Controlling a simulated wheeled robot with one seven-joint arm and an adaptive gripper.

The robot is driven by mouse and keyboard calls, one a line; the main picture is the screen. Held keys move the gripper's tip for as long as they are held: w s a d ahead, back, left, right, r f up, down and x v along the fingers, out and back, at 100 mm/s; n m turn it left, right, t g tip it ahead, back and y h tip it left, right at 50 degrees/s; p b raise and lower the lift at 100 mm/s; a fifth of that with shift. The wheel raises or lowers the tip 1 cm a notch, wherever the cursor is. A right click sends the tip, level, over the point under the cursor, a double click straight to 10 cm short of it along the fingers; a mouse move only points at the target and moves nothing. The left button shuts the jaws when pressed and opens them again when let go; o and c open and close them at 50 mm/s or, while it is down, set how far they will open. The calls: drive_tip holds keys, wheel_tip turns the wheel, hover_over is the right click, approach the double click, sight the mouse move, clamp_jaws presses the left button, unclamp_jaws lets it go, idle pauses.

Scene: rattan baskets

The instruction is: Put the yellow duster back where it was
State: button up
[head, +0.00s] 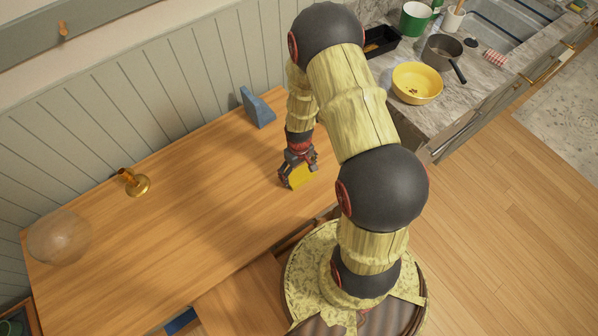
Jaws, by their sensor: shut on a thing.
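My gripper (296,172) is over the right part of the wooden table, near its front edge. It is shut on the yellow duster (301,176), a small yellow piece showing between and below the fingers. Part of the duster is hidden by the fingers. I cannot tell whether the duster touches the table top or hangs just above it.
The wooden table (185,210) holds a blue wedge-shaped object (257,107), a brass candlestick (135,182) and a clear glass globe (58,237). Its middle is clear. A counter at the right holds a yellow bowl (417,83), a saucepan (441,52) and a green pot (414,18).

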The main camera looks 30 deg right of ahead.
drive_tip(key=o, duration=1)
wheel_tip(320, 180, up, 12)
drive_tip(key=p, duration=0.1)
wheel_tip(320, 180, up, 13)
drive_tip(key=t, duration=0.2)
hover_over(299, 173)
drive_tip(key=w+a, duration=0.2)
drive_tip(key=a, duration=0.1)
drive_tip(key=s+a+r+t, duration=0.1)
drive_tip(key=s+a+r, duration=0.2)
drive_tip(key=s+r, duration=0.2)
drive_tip(key=s+a+r+t, duration=0.1)
drive_tip(key=s+a+r, duration=0.2)
drive_tip(key=r, duration=0.7)
drive_tip(key=s+a+r+t, duration=0.1)
drive_tip(key=s+a+r, duration=0.2)
drive_tip(key=s+r, duration=0.4)
drive_tip(key=shift+s+r+t, duration=0.1)
drive_tip(key=shift+r+t, duration=0.2)
drive_tip(key=shift+r, duration=0.45)
drive_tip(key=shift+s+d, duration=0.1)
